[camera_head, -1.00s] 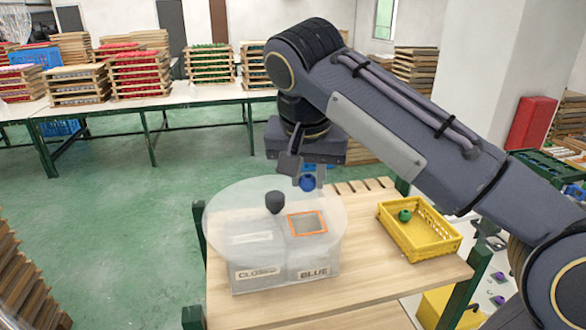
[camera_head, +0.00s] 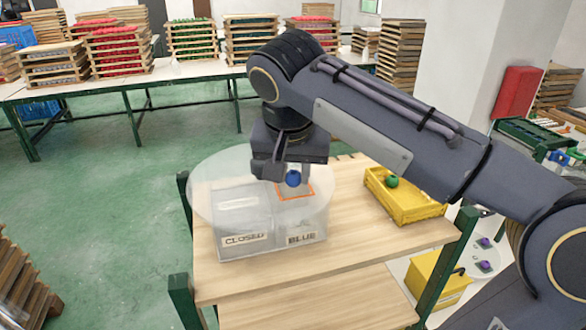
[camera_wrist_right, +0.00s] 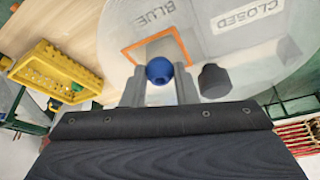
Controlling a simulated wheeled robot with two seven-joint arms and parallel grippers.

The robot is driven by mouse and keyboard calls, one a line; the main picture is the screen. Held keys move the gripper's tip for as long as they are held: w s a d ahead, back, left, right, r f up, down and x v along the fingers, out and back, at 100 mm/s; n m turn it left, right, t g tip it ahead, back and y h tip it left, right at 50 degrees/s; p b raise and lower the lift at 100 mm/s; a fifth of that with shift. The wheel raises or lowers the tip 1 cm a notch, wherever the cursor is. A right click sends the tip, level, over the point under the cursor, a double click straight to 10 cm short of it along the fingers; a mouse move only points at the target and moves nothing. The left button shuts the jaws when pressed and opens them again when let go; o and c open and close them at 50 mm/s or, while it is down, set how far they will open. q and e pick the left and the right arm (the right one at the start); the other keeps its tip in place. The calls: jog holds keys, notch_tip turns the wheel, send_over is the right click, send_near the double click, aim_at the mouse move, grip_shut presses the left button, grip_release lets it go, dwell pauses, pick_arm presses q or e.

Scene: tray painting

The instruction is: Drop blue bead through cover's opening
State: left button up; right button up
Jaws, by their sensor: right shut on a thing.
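My right gripper (camera_head: 284,178) is shut on the blue bead (camera_head: 293,178), which also shows between the fingertips in the right wrist view (camera_wrist_right: 159,70). It holds the bead above the clear round cover (camera_head: 212,192), close to the orange-edged opening (camera_head: 309,189). In the wrist view the orange frame (camera_wrist_right: 137,50) surrounds the area just beyond the bead. Under the cover is a clear box (camera_head: 262,248) with labels "CLOSED" (camera_head: 245,239) and "BLUE" (camera_head: 301,238). A dark knob (camera_wrist_right: 213,81) stands on the cover. My left gripper is out of view.
A yellow basket (camera_head: 412,208) with a green bead (camera_head: 391,181) stands right of the cover on the wooden table (camera_head: 350,240). A lower white surface with purple pieces (camera_head: 484,242) is farther right. Stacked trays (camera_head: 120,50) fill the back tables. The table's front is clear.

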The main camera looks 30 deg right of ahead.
jog(key=o, duration=1)
jog(key=v, duration=0.8)
jog(key=shift+w+f, duration=0.1)
